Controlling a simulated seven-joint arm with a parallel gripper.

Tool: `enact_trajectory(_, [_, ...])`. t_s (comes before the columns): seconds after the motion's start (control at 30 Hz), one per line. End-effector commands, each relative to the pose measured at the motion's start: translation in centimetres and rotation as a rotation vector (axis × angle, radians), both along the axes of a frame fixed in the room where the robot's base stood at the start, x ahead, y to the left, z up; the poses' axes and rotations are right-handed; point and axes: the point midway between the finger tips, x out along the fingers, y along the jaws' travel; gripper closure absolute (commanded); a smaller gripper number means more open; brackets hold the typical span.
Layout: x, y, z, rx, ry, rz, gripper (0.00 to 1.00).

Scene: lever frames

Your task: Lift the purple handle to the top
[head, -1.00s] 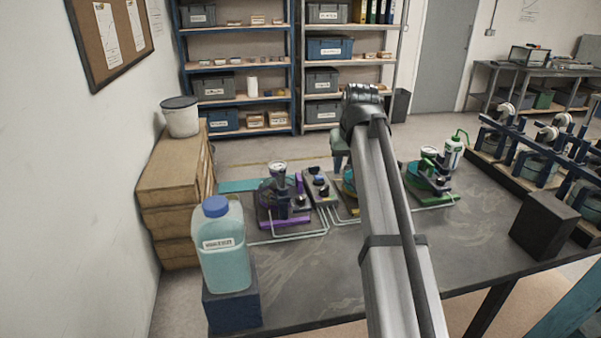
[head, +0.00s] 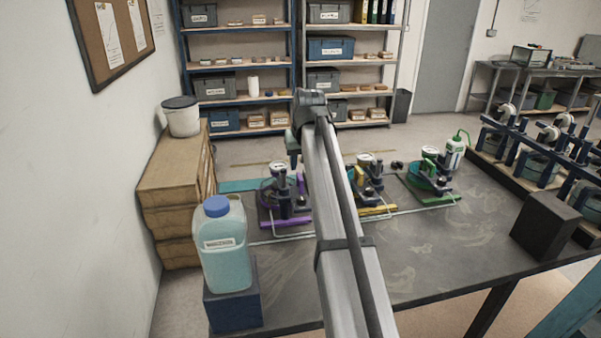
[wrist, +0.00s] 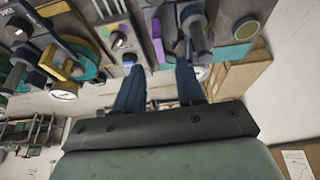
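The purple unit (head: 285,221) stands on the dark bench, left of my arm in the head view. It has a purple base and an upright purple bar (head: 300,184), which looks like the handle. In the wrist view a purple piece (wrist: 158,44) lies beyond the gap between my fingers, beside a dark cylinder. My gripper (wrist: 158,66) is open and empty, its two blue fingers spread apart. In the head view its greenish hand (head: 292,146) is above and behind the purple unit; the fingertips are not clear there.
The yellow unit (head: 372,210) and the green unit (head: 433,198) stand to the right on the bench. A jug with a blue cap (head: 222,250) stands at the front left. Boxes (head: 172,190) are stacked at the left.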

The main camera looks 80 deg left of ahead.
Motion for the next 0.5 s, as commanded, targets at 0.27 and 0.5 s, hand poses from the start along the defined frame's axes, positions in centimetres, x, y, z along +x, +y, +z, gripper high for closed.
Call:
enact_trajectory(0.27, [0.0, 1.5, -3.6, 0.0, 0.0, 0.0, 0.62])
enact_trajectory(0.5, [0.0, 2.0, -4.8, 0.0, 0.0, 0.0, 0.62])
